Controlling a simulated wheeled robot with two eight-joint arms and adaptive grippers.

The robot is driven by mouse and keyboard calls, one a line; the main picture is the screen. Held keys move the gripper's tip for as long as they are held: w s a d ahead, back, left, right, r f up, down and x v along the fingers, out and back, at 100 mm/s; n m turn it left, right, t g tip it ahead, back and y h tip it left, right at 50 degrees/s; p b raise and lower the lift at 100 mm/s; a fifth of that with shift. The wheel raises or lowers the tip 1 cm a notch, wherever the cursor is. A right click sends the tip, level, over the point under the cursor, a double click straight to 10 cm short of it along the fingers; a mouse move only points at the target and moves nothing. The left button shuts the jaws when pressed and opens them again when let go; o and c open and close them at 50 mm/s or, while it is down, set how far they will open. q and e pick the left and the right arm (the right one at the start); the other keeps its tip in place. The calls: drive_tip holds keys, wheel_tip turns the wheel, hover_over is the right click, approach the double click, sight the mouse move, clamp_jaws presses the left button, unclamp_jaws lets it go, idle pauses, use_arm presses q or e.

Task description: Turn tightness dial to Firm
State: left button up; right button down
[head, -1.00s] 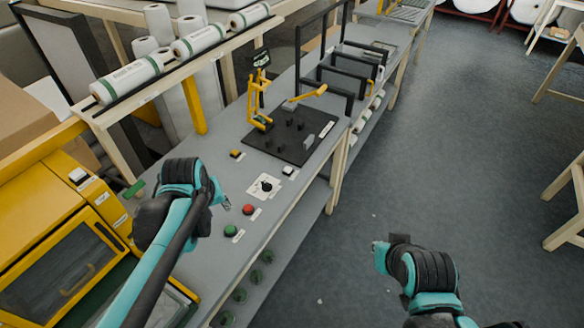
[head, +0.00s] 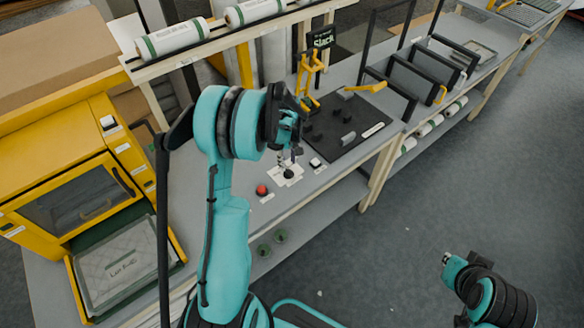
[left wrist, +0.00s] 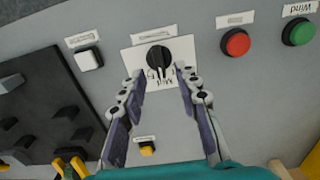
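The tightness dial (head: 288,174) is a black knob on a white plate on the grey bench. In the left wrist view the dial (left wrist: 158,57) sits near the top middle, its plate lettering upside down and partly hidden. My left gripper (head: 288,159) is above the dial, pointing down. In the left wrist view the gripper (left wrist: 159,72) is open, with one finger on each side of the knob's near edge and a gap between. I cannot tell whether the fingertips touch the plate. My right gripper (head: 447,259) hangs over the floor, its fingers too small to read.
A red button (left wrist: 235,42) and a green button (left wrist: 298,31) lie right of the dial in the left wrist view. A white button (left wrist: 88,58) is at its left and a yellow button (left wrist: 147,148) below.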

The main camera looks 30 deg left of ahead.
sight(288, 170)
use_arm(q)
wheel_tip(288, 170, down, 4)
drive_tip(key=shift+f+b, duration=0.15)
drive_tip(key=shift+b, duration=0.25)
clamp_jaws()
drive_tip(key=m+b, duration=0.2)
drive_tip(key=m, duration=0.2)
drive_tip(key=shift+f+m, duration=0.1)
drive_tip(key=shift+m, duration=0.2)
drive_tip(key=m+b, duration=0.1)
drive_tip(key=m, duration=0.4)
drive_tip(key=shift+w+m, duration=0.1)
drive_tip(key=shift+m, duration=0.2)
